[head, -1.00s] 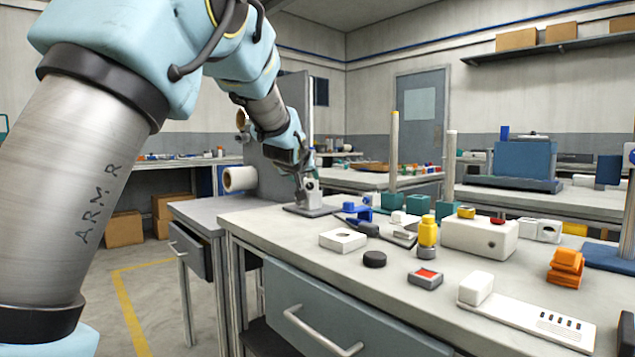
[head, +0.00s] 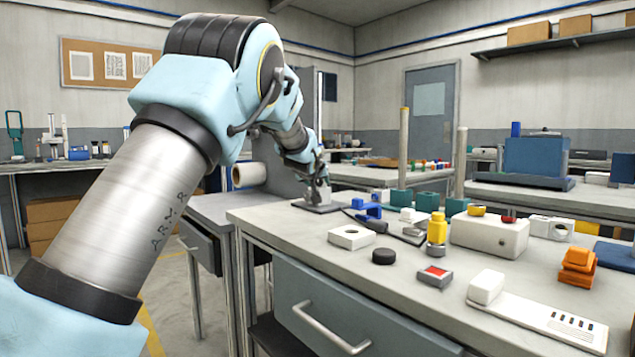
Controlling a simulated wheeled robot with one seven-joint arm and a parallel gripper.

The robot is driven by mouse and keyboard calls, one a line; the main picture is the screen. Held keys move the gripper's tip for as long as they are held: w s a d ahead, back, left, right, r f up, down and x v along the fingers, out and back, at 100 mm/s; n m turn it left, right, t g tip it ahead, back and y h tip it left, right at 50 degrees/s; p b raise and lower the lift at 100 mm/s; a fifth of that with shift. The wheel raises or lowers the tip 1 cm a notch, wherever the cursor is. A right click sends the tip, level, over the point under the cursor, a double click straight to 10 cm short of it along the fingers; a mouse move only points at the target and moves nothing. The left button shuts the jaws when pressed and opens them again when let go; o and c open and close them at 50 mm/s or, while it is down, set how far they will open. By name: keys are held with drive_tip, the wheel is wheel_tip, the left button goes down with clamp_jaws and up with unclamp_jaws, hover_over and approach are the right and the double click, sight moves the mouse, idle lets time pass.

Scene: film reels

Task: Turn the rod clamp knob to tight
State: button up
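A small stand with a flat grey base (head: 332,209) sits at the far left corner of the near workbench. My gripper (head: 318,188) is over this base, at the stand, and covers most of it. The rod and clamp are mostly hidden behind my gripper and wrist. I cannot make out the clamp knob or how it is turned. The fingers are small and dark here, so I cannot tell whether they are open, shut or touching the knob.
The near workbench (head: 400,290) holds a white block with a hole (head: 351,237), a black puck (head: 383,257), a yellow bottle-like piece (head: 436,230), a red-topped grey block (head: 435,276) and a white box (head: 489,236). Two upright posts stand behind.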

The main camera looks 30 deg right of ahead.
clamp_jaws()
idle(0.3)
drive_tip(key=shift+s+d+f+m+y+b, duration=0.15)
drive_tip(key=shift+m+y+b, duration=0.15)
drive_tip(key=shift+m+b, duration=0.45)
drive_tip(key=shift+y+b, duration=0.3)
drive_tip(key=shift+b, duration=0.05)
drive_tip(key=shift+m+t, duration=0.25)
drive_tip(key=shift+t, duration=0.15)
drive_tip(key=shift+o, duration=1.1)
unclamp_jaws()
drive_tip(key=shift+r, duration=0.2)
